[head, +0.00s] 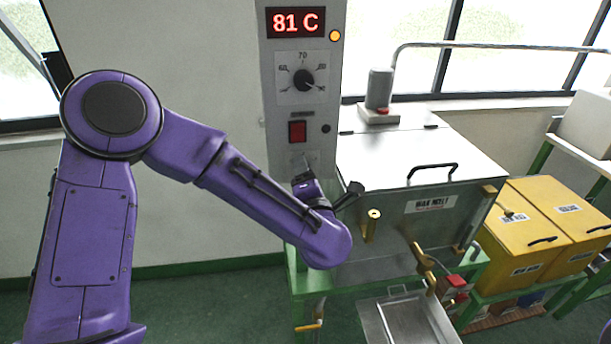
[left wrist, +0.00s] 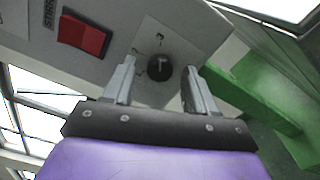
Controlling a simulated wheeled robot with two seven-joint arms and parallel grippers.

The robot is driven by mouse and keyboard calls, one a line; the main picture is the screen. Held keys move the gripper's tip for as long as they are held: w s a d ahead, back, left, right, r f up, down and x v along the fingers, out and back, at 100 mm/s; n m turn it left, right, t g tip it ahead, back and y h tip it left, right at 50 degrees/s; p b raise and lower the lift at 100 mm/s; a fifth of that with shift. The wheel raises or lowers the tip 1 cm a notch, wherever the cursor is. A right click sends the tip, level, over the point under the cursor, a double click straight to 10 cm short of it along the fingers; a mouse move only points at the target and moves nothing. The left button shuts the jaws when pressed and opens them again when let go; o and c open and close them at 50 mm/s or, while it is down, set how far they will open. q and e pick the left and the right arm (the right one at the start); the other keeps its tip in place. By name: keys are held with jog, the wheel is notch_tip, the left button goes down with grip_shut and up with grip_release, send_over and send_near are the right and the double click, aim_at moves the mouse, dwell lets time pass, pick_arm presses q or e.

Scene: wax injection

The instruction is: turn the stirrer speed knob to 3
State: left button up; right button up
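The stirrer speed knob (left wrist: 160,68) is a small round dark knob on a pale plate (left wrist: 185,42) on the grey control panel, seen in the left wrist view. In the head view my left gripper (head: 303,178) is at the lower part of the control panel (head: 279,120) and hides the knob. My right gripper is not in view.
A red switch (head: 297,131) and a temperature dial (head: 303,80) are above the gripper; the display (head: 296,22) reads 81 C. The wax melt tank (head: 400,160), with lid handle and brass tap (head: 371,225), stands right of the panel. Yellow bins (head: 545,215) are farther right.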

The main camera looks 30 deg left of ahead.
pick_arm(q)
jog(key=b+v, duration=0.3)
jog(key=v, duration=0.7)
jog(key=shift+s+d+b, duration=0.15)
jog(key=shift+s+b, duration=0.05)
jog(key=shift+b, duration=0.15)
jog(key=w+d+f+m+t+h, duration=0.1)
jog(key=w+d+f+m+h, duration=0.2)
jog(key=f+m+h, duration=0.6)
notch_tip(320, 180, down, 14)
jog(key=s+a+r+m+g, duration=0.1)
jog(key=s+a+m+g, duration=0.15)
jog(key=m, duration=0.55)
jog(key=s+a+f+m+g, duration=0.3)
jog(key=s+a+f+g, duration=0.2)
jog(key=s+f, duration=0.5)
jog(key=s+a+f+m+g+y, duration=0.1)
jog(key=s+a+f+g, duration=0.3)
jog(key=s+f, duration=0.7)
jog(key=s+a+m, duration=0.1)
jog(key=s, duration=0.3)
jog(key=shift+a+f+m+g+y+b, duration=0.3)
jog(key=shift+m+g, duration=0.05)
jog(key=shift+m, duration=0.05)
